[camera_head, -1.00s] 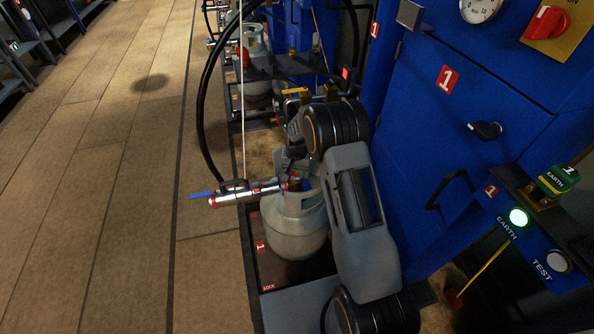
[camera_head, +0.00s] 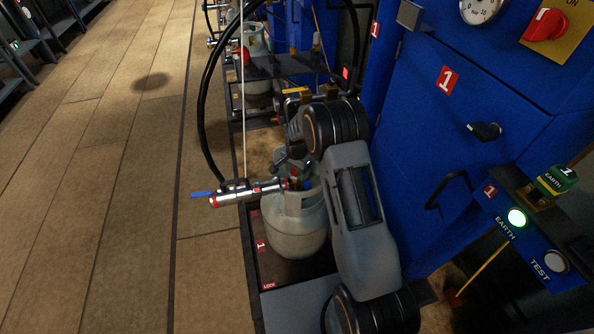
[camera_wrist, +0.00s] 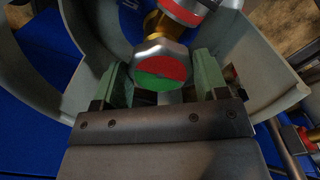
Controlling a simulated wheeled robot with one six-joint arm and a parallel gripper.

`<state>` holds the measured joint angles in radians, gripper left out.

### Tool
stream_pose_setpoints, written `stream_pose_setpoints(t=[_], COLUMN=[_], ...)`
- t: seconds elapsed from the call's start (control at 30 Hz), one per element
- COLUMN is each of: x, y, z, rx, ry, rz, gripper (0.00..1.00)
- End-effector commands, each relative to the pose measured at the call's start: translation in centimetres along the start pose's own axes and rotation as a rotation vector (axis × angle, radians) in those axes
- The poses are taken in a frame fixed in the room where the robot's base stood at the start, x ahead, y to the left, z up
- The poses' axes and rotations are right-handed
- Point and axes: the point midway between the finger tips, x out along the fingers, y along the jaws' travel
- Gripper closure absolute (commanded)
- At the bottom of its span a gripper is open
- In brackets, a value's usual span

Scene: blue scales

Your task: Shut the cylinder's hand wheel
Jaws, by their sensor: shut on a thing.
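The cylinder (camera_head: 297,232) is a pale grey gas bottle with a collar, standing upright on a dark tray (camera_head: 275,272). Its hand wheel (camera_wrist: 161,70) shows in the wrist view as a silver octagonal knob with a face half red and half green. My gripper (camera_wrist: 160,78) has its two green fingers on either side of the wheel and is shut on it, inside the collar. In the head view my gripper (camera_head: 297,160) is at the cylinder's top, and my own arm hides much of it and the wheel.
A silver and red fitting (camera_head: 245,193) with a blue lever sticks out left of the cylinder; it also shows in the wrist view (camera_wrist: 187,10). A black hose (camera_head: 202,110) loops behind. Blue cabinets (camera_head: 450,130) stand close on the right. The floor at left is clear.

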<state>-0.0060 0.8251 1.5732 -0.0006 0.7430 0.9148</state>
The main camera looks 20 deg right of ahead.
Motion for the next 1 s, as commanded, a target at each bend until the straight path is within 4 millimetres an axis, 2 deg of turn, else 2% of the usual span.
stream_pose_setpoints(t=[0.37,0.4,0.63,0.87,1.0], x=[0.01,0.01,0.01,-0.04,-0.94], y=[-0.02,-0.02,0.03,0.04,0.00], z=[0.08,0.08,0.00,-0.04,-0.06], rx=[0.003,0.002,0.003,0.003,0.003], ry=[-0.002,-0.002,-0.001,-0.001,0.000], rz=[0.000,0.000,0.000,0.000,-0.001], gripper=[0.57,0.30,0.08,0.08,0.08])
